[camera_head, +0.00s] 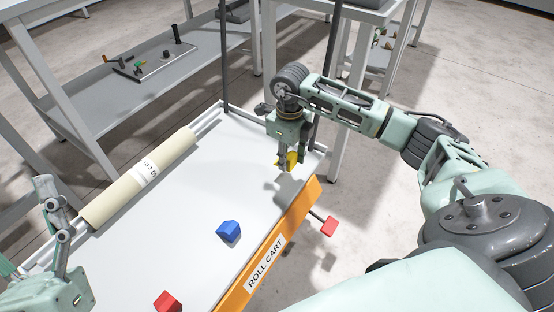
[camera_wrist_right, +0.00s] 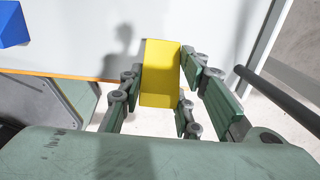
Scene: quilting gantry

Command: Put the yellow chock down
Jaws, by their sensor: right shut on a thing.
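The yellow chock (camera_head: 291,161) is between the fingers of my right gripper (camera_head: 287,162), near the far right corner of the roll cart's white top (camera_head: 190,215). In the right wrist view the yellow chock (camera_wrist_right: 160,73) sits between the green fingers, and the right gripper (camera_wrist_right: 160,90) is shut on it. A shadow falls on the white top below; I cannot tell the exact gap under the chock. My left gripper (camera_head: 45,290) is at the lower left edge of the head view; its fingertips do not show clearly.
A blue chock (camera_head: 229,231) and a red chock (camera_head: 168,301) stand on the cart top. A cream roll (camera_head: 140,178) lies along its left side. The orange front edge (camera_head: 265,262) has a red-ended lever (camera_head: 329,226). Dark posts rise at the far end.

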